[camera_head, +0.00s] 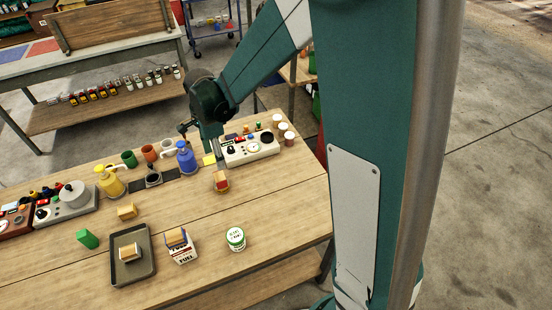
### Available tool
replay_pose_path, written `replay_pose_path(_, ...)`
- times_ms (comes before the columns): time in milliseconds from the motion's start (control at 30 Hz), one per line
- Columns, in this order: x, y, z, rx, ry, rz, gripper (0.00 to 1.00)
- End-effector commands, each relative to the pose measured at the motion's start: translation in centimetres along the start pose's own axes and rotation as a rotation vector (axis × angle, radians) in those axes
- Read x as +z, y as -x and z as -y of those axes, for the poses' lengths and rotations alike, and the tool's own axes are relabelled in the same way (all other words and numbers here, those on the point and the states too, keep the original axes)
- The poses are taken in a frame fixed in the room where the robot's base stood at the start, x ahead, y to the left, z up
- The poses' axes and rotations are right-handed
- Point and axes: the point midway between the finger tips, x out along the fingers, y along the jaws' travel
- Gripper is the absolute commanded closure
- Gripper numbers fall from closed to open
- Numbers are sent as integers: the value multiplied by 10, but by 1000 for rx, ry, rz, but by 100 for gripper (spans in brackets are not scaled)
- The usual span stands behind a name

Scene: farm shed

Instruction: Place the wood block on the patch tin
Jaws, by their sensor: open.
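A plain tan wood block (127,212) lies on the bench, left of centre. Similar tan blocks show in the dark tray and on top of the white box. A small red and tan item (221,181) stands right of centre; its label is too small to read. A round white and green tin (236,239) stands near the front; its lettering is unclear. I cannot tell for sure which of these is the patch tin. My gripper (201,143) is open above the back of the bench, near the blue pump bottle, apart from these blocks and tins. Its fingertips are small and partly unclear.
A dark tray (117,273), a white fuel box (183,255) and a green block (87,239) occupy the front left. A yellow pump bottle (110,182), the blue pump bottle (186,160) and a control box (250,150) line the back. The front right bench is clear.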

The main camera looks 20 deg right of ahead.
Motion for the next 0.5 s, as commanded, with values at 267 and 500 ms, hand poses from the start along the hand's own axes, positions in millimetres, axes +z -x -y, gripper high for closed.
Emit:
replay_pose_path(267,-17,42,-23,-62,156,1,49)
replay_pose_path(500,-32,77,-46,-123,308,-10,49)
